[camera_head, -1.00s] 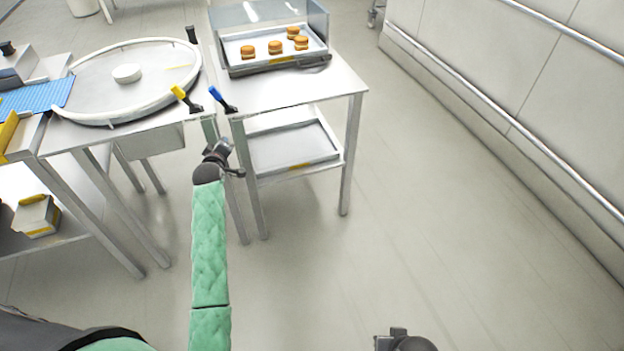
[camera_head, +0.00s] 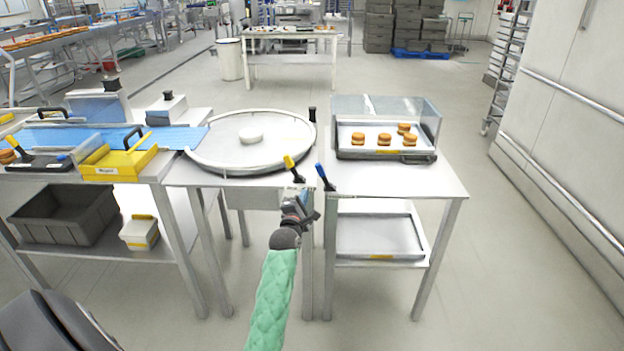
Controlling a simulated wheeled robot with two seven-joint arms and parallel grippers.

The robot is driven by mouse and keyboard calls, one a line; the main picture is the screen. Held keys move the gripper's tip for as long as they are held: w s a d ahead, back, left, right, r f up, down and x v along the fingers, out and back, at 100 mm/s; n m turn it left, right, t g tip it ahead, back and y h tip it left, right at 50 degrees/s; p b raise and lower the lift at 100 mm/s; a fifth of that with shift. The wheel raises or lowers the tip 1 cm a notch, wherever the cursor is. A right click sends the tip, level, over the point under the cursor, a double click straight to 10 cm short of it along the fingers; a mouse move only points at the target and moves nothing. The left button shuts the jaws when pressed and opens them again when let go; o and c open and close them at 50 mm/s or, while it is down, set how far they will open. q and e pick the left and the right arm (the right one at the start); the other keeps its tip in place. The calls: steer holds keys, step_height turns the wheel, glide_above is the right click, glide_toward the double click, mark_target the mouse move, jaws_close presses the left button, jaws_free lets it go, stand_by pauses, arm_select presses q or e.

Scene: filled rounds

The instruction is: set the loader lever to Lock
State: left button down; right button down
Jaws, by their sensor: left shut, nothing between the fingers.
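Two small levers stand at the front edge, near where the turntable and the side table meet. One lever has a yellow grip (camera_head: 291,162), the other a blue grip (camera_head: 321,171); both lean up and to the left. No marking reading Lock is legible, and I cannot tell which is the loader lever. My left gripper (camera_head: 305,200) is shut and empty, just below and in front of these levers. It hides part of the front edge; whether it touches a lever I cannot tell. My right gripper is out of view.
The round turntable (camera_head: 213,158) is left of the levers. A clear-hooded tray (camera_head: 360,154) with several filled rounds stands on the right table (camera_head: 440,183). A black post (camera_head: 312,114) stands behind. Floor at right is clear.

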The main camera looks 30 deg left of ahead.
mark_target(312, 184)
arm_select(q)
steer(key=shift+f, duration=0.1)
steer(key=shift+w, duration=0.1)
